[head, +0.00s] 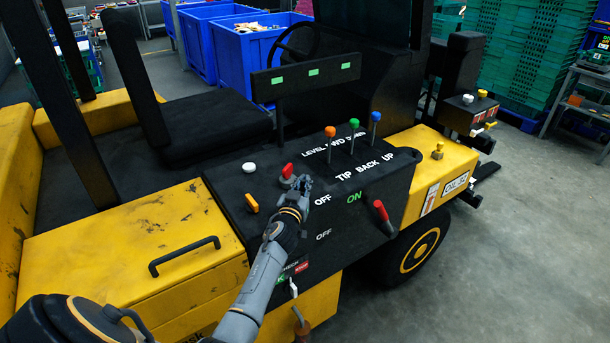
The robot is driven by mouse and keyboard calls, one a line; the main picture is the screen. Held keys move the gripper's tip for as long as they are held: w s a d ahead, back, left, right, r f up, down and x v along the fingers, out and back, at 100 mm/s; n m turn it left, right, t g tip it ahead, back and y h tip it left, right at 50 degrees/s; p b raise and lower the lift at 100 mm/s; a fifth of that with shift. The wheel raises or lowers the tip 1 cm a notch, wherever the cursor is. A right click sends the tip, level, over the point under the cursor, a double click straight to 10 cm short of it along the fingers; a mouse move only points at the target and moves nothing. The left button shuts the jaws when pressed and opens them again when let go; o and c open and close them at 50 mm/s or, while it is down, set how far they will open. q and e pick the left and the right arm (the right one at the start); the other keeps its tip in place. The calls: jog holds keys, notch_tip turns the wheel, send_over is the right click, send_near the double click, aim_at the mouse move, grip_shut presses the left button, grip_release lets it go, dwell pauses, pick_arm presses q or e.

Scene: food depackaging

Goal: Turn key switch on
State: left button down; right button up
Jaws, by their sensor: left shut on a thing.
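The black control panel (250,165) of a yellow forklift spreads below me in the head view. A small red knob (287,171) stands on it, left of a white "OFF" label and a green "ON" label. I cannot make out a key shape. My right gripper is not in view.
An orange switch (251,203) and a white button (249,167) are to the left. A red-handled lever (381,214) is to the right. Orange (330,132), green (354,124) and blue (376,117) knobbed levers rise behind. A black bar (305,76) with green marks stands beyond.

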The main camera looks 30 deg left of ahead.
pick_arm(q)
jog(key=shift+d+f, duration=0.1)
jog(key=shift+f, duration=0.05)
jog(key=c, duration=1.4)
grip_release()
jog(key=shift+o, duration=0.2)
jog(key=v, duration=1.2)
